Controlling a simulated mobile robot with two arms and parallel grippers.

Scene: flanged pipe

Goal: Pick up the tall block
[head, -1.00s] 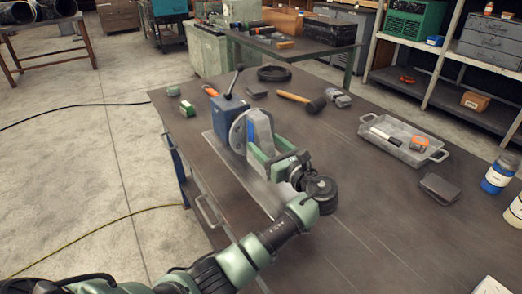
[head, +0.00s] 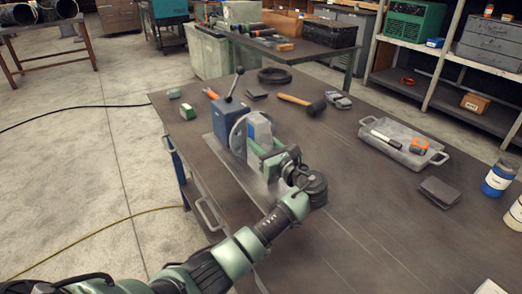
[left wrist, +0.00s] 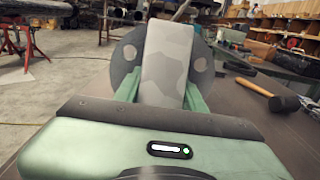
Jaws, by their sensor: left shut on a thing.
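The tall block (head: 259,127), grey-blue and upright, stands close against the round grey flange disc (head: 238,137) on the workbench. My left gripper (head: 259,149) is shut on it, reaching in from the front right. In the left wrist view the block (left wrist: 167,55) shows a mottled grey face between the two green fingers of the left gripper (left wrist: 162,88). The flange disc (left wrist: 124,62) with its round holes shows behind it on both sides. The block's lower end is hidden by the gripper, so I cannot tell whether it touches the plate. My right gripper is not in view.
A blue box with a lever (head: 229,112) stands just behind the disc. A mallet (head: 302,101) and a grey tray (head: 436,157) with tools lie farther right. A dark flat block (head: 439,192) lies near the tray.

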